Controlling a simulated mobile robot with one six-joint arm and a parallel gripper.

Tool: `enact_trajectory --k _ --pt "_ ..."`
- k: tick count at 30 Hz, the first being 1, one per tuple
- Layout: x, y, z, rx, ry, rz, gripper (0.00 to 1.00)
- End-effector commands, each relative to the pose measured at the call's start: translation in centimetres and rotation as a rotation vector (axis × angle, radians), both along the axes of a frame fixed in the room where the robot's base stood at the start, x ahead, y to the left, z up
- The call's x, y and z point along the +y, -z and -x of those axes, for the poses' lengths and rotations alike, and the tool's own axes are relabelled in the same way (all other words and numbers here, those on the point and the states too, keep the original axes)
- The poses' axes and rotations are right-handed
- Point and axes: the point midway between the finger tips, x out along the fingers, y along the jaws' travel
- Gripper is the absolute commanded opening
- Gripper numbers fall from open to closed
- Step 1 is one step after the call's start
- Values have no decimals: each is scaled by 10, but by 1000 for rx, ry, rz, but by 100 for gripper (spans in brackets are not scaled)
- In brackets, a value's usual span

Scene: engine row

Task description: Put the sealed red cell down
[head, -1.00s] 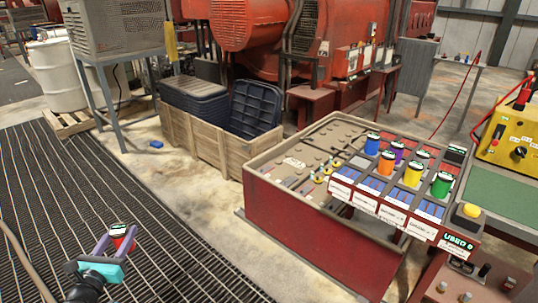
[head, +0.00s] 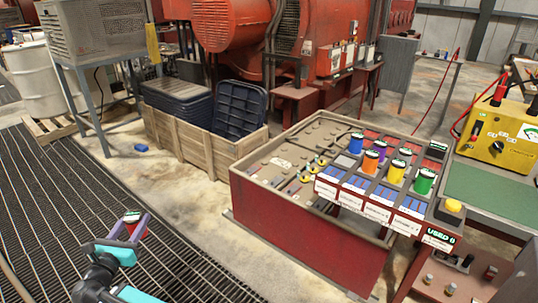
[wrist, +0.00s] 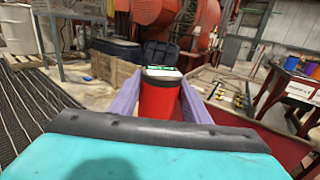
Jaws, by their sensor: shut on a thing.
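The red cell (wrist: 159,98) is a red cylinder with a dark and white-green top. It is between the purple fingers of my gripper (wrist: 160,100) in the wrist view, which are shut on it. In the head view my gripper (head: 130,226) holds the red cell (head: 131,217) upright at the lower left, in front of the floor grating. The cell's lower part is hidden by my gripper in the head view.
A wooden crate (head: 190,150) with dark lids stands behind. A yellow device (head: 497,135) sits far right. Concrete floor between is mostly clear.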

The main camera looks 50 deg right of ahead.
Motion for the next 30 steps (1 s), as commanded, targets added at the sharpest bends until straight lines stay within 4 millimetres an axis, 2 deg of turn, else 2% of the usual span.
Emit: enact_trajectory --k 1,3,17,30 --pt "-16 -6 1 -2 20 3 2" --pt "-35 -9 3 -4 41 3 2" --pt "-158 -26 29 -7 178 7 2" --pt "-269 -43 76 -10 309 10 2"
